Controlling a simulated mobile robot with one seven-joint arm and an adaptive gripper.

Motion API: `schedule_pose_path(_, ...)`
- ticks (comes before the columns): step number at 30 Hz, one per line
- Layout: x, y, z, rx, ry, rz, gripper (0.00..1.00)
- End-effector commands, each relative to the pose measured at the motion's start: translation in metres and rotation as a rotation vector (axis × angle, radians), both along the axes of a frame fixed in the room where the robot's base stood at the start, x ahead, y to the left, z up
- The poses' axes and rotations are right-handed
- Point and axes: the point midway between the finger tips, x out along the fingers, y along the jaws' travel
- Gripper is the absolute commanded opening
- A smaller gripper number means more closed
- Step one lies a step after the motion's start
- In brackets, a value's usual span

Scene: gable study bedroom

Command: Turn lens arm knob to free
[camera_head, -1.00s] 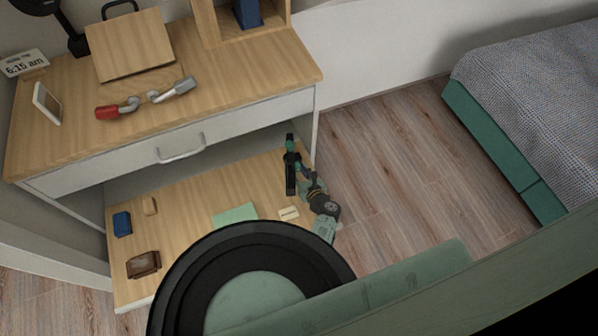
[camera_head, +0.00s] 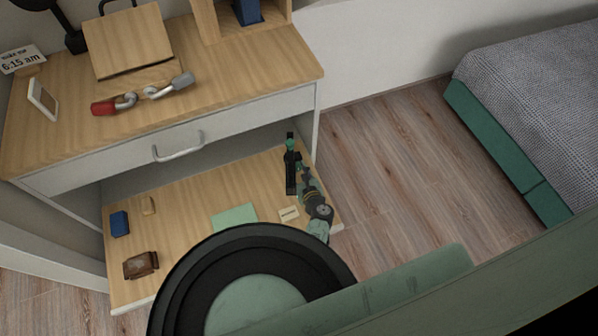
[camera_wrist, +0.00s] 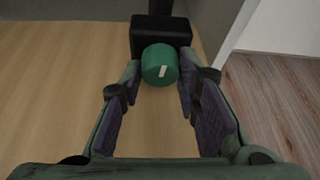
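The lens arm knob (camera_wrist: 160,66) is a green round knob with a small white mark, slightly tilted from vertical, in front of a black block (camera_wrist: 160,32) in the wrist view. In the head view the black lens arm stand (camera_head: 290,172) with green parts is at the right end of the lower wooden board. My gripper (camera_wrist: 159,80) is open, with one fingertip on each side of the knob. The gaps are small, and I cannot tell whether either finger touches. In the head view my gripper (camera_head: 303,182) is close beside the stand.
A desk drawer front (camera_head: 178,146) overhangs the board. Floor (camera_head: 400,170) is clear at right.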

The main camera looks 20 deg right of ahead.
Motion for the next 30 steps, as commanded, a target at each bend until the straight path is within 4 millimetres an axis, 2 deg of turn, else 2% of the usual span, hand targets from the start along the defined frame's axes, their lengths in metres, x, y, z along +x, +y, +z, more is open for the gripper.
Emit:
schedule_pose_path(8, 0.0, 0.0, 0.0, 0.001, 0.0, 0.0, 0.49)
schedule_pose_path(17, -0.002, 0.0, 0.0, 0.002, 0.0, -0.001, 0.49)
schedule_pose_path(20, -0.01, 0.001, 0.004, 0.002, -0.001, -0.002, 0.49)
schedule_pose_path(30, -0.059, 0.002, 0.023, 0.001, 0.0, -0.002, 0.49)
